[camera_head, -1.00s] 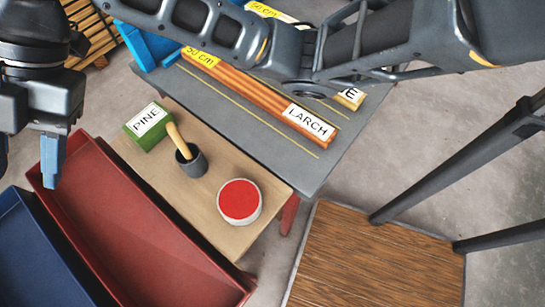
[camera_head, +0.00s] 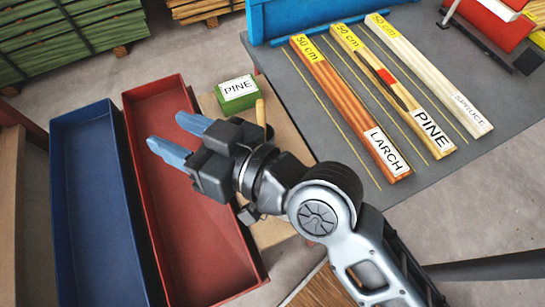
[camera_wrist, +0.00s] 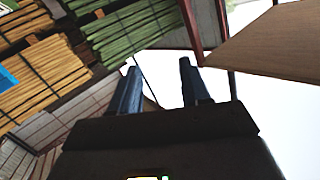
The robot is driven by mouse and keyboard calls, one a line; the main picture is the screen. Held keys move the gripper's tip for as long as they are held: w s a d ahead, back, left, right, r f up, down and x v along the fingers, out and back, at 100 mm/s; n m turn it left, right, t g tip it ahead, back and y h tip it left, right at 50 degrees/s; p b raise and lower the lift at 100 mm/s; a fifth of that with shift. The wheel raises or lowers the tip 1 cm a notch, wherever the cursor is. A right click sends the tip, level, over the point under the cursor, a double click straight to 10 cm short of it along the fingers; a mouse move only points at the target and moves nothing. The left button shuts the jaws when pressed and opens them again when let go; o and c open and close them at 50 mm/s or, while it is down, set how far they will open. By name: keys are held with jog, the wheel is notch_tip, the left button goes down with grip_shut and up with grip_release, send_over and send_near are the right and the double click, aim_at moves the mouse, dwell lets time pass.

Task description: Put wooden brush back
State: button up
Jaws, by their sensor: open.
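A light wooden handle (camera_head: 260,112), apparently the wooden brush, stands up just behind my arm in the head view. The fingers also show empty in the wrist view (camera_wrist: 158,66). The round red-topped pot seen earlier is out of sight now.
A green PINE block (camera_head: 237,94) sits beside the handle on the small wooden table. Boards labelled LARCH (camera_head: 345,105), PINE (camera_head: 400,97) and SPRUCE (camera_head: 425,72) lie on the grey table (camera_head: 330,135). A red bin (camera_head: 160,90) and blue bin (camera_head: 95,200) stand left.

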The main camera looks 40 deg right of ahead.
jog(key=s+d+f+m+h, duration=0.2)
jog(key=s+d+f, duration=0.15)
jog(key=s, duration=0.35)
jog(key=s+d+f+m+h, duration=0.1)
jog(key=s+d+f+h, duration=0.25)
jog(key=s, duration=0.25)
jog(key=s+d+r+n, duration=0.1)
jog(key=s+d+r, duration=0.1)
jog(key=s+d, duration=0.5)
jog(key=s, duration=0.5)
jog(key=shift+s+d+r+n+g, duration=0.25)
jog(key=shift+s+r+n+g, duration=0.05)
jog(key=shift+s+r+g, duration=0.1)
